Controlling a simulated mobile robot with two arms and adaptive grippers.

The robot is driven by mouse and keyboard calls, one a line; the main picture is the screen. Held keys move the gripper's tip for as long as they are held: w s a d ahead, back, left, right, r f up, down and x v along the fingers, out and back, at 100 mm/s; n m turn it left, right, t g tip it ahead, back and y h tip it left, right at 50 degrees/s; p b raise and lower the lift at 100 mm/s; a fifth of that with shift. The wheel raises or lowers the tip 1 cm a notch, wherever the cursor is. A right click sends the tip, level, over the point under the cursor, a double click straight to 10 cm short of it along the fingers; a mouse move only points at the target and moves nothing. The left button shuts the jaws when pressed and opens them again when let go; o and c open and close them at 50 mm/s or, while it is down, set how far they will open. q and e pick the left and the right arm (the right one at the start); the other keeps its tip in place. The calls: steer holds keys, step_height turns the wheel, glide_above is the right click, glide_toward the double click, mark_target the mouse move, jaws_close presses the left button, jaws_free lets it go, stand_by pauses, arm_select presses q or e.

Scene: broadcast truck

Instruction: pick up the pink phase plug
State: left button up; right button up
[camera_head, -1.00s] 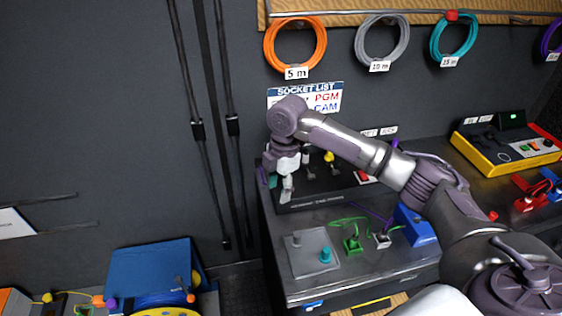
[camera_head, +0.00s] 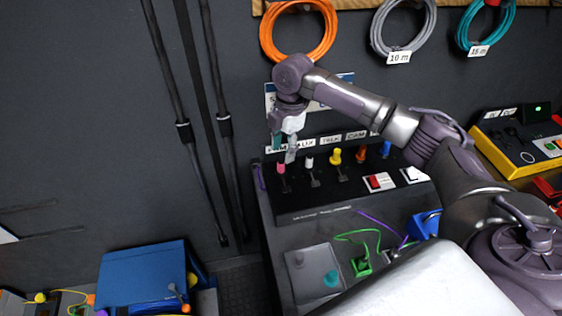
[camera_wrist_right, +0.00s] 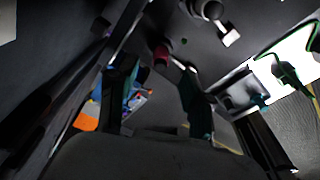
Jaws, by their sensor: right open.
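The pink phase plug (camera_head: 281,168) stands upright at the left end of a row of coloured plugs on the black socket panel (camera_head: 330,205). My right gripper (camera_head: 284,148) hangs just above and behind it in the head view, with fingers pointing down. In the right wrist view the fingers (camera_wrist_right: 155,85) are spread with nothing held between them. The dark pink plug (camera_wrist_right: 161,54) shows there beyond the gap between the fingertips, apart from them. My left gripper is in no view.
A white plug (camera_head: 308,162), yellow plug (camera_head: 335,156), orange plug (camera_head: 361,154) and blue plug (camera_head: 385,149) stand to the right. Red switch (camera_head: 377,182) is on the panel. The dark wall rises close behind. A grey plate (camera_head: 312,268) lies in front.

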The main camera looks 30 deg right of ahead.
mark_target(282, 159)
steer(key=shift+s+a+f, duration=0.15)
steer(key=shift+f, duration=0.35)
steer(key=shift+s+a+f, duration=0.1)
steer(key=shift+f, duration=0.35)
step_height(282, 159, down, 3)
steer(key=shift+w+a+r+p, duration=0.1)
steer(key=shift+w+r+p, duration=0.05)
steer(key=shift+p, duration=0.25)
steer(key=shift+f, duration=0.35)
steer(key=c, duration=0.8)
jaws_close()
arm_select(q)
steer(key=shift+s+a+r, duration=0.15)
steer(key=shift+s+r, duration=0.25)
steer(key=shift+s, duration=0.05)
